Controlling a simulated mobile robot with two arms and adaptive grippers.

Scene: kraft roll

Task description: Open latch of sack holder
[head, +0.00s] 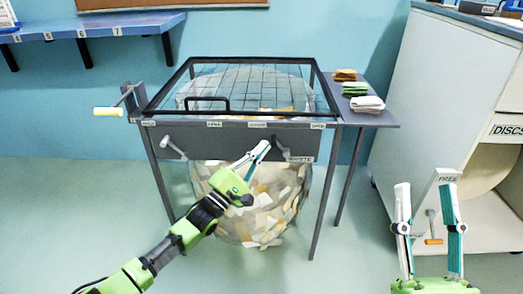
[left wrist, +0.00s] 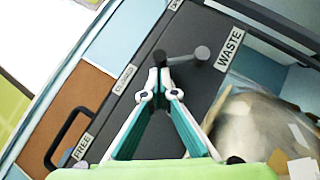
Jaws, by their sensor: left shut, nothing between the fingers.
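The sack holder (head: 235,138) is a dark metal frame with a wire-grid top, and a pale sack full of paper scraps (head: 262,218) hangs in it. On its front panel, a small latch lever with a round grey end (left wrist: 202,53) sits near the WASTE label (left wrist: 230,48); it is small in the head view (head: 280,148). My left gripper (head: 264,147) is shut and empty in front of the panel. In the left wrist view its fingertips (left wrist: 159,70) are close to the lever's dark end; contact is unclear. My right gripper (head: 425,187) is open and empty at the lower right.
A crank with a yellow grip (head: 108,111) sticks out at the frame's left. A side shelf (head: 372,118) at the right holds folded cloth-like stacks (head: 367,104). A white cabinet (head: 455,75) stands further right. A blue wall shelf (head: 100,27) is at the upper left. Floor at the left is clear.

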